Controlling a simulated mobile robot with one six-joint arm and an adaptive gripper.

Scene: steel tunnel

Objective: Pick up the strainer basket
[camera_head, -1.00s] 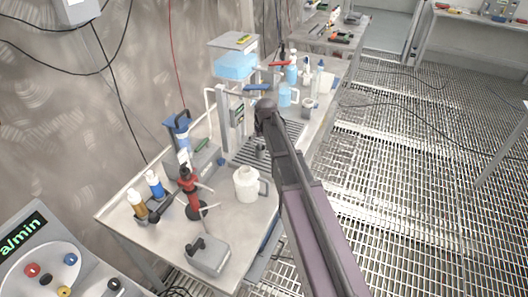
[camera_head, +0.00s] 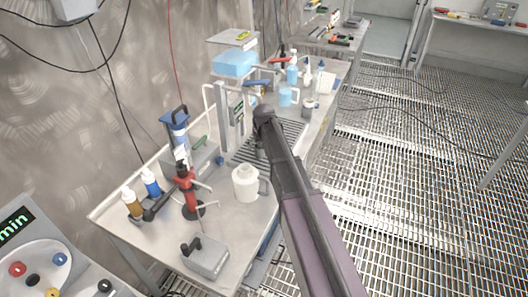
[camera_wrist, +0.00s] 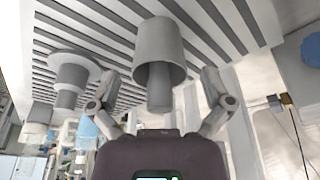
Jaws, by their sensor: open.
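In the wrist view, my gripper (camera_wrist: 160,90) is open, with one finger on each side of a grey cylindrical piece (camera_wrist: 158,45) that has a narrower stem. A gap shows between the fingers and this piece. To its left is a flanged grey piece (camera_wrist: 72,72). Both show against a slatted grey surface (camera_wrist: 100,20). I cannot tell which of them, if either, is the strainer basket. In the head view my arm covers most of the gripper, over the slatted drain (camera_head: 285,137) on the bench.
The bench (camera_head: 150,235) holds a white jug (camera_head: 246,184) beside my arm, a red stand (camera_head: 186,182), a grey box (camera_head: 205,257) and bottles (camera_head: 133,203). A blue container (camera_head: 236,63) stands farther back. The grated floor on the right is open.

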